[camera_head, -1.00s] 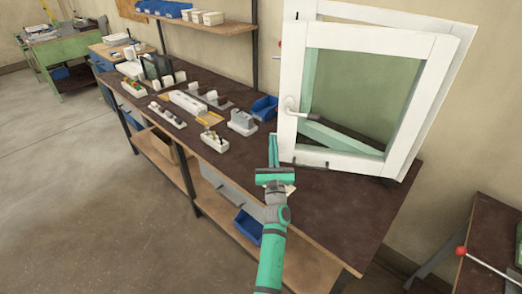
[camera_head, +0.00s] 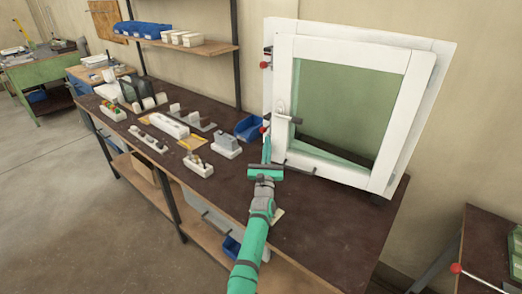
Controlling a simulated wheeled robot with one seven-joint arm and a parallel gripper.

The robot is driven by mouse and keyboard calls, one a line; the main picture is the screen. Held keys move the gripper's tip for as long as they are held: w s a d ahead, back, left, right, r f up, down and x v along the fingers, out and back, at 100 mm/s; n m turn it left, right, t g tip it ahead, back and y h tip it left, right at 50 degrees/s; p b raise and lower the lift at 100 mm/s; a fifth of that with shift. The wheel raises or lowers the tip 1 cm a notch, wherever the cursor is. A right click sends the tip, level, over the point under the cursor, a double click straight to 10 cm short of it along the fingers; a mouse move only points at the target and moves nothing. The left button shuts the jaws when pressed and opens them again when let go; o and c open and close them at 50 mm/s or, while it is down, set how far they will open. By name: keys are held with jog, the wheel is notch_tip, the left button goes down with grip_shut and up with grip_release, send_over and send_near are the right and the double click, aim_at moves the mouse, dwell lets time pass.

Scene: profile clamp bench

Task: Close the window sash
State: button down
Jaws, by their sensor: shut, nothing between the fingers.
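The white window sash (camera_head: 420,85) with a greenish pane stands on the bench at the right, in front of its white fixed frame (camera_head: 446,62). It sits close to the frame; I cannot tell whether a gap is left. Its handle (camera_head: 283,115) is on the left stile, with the grip pointing right. My gripper (camera_head: 266,150) is shut and empty at the sash's lower left corner, fingers pointing up along its left edge. I cannot tell whether the fingers touch the sash.
The dark bench top (camera_head: 310,225) is clear in front of the window. A blue bin (camera_head: 249,128), a grey-and-white block (camera_head: 226,145) and several trays of small parts lie to the left. Another bench with a red-knobbed lever (camera_head: 456,268) stands at the lower right.

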jog(key=shift+w+d+m+h, duration=0.15)
jog(key=shift+w+d+h, duration=0.2)
jog(key=shift+w, duration=0.35)
jog(key=shift+w+d+m+h, duration=0.1)
jog(key=shift+w+m+h, duration=0.1)
jog(key=shift+w+h, duration=0.4)
jog(key=shift+w+d+m+h, duration=0.15)
jog(key=shift+w+d+h, duration=0.1)
jog(key=shift+w, duration=0.55)
